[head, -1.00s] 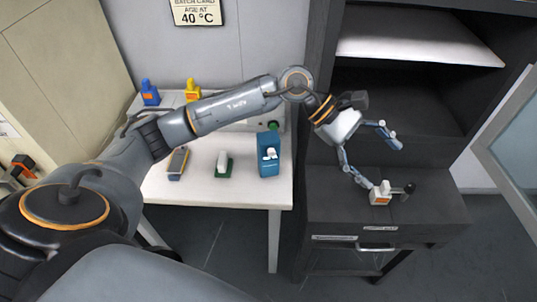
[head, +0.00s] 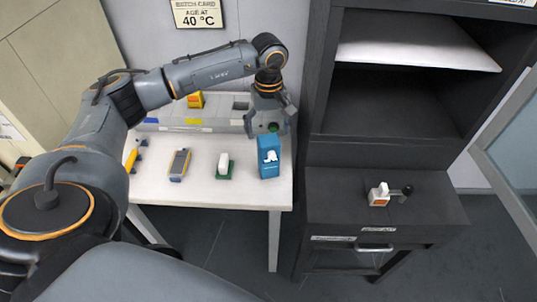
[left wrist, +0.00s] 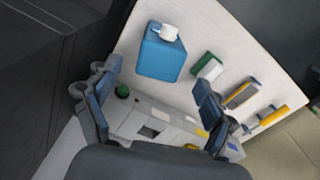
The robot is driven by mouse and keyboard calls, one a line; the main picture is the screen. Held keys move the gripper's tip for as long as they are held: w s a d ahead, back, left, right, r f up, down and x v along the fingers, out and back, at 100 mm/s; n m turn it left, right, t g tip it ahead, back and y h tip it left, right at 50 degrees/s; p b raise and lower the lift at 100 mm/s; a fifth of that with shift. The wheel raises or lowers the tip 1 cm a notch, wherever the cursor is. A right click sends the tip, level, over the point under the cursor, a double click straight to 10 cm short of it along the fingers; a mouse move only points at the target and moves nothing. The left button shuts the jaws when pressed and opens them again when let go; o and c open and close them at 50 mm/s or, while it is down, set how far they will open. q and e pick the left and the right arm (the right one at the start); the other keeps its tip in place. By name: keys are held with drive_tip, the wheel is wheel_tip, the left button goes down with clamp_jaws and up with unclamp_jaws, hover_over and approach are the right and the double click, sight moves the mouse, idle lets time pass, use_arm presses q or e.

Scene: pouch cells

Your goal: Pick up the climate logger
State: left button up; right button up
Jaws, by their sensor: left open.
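No thing is clearly labelled as the climate logger. My left gripper (head: 270,120) is open and empty above the table's back right, behind the blue box (head: 269,157). In the left wrist view its fingers (left wrist: 155,110) are spread with nothing between them. The right gripper is not in view.
A grey device with a green button (head: 273,127) lies along the table's back, below my left gripper. A yellow tool (head: 133,155) lies at left. The dark cabinet (head: 340,220) stands right of the table (head: 240,197).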

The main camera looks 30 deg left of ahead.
sight(269, 139)
use_arm(q)
wheel_tip(269, 139, down, 6)
drive_tip(key=p, duration=0.2)
drive_tip(key=shift+s+r+p, duration=0.1)
drive_tip(key=shift+r+p, duration=0.15)
drive_tip(key=shift+p, duration=0.05)
drive_tip(key=shift+f, duration=0.25)
drive_tip(key=c, duration=1.7)
drive_tip(key=shift+r, duration=0.1)
drive_tip(key=shift+c, duration=0.2)
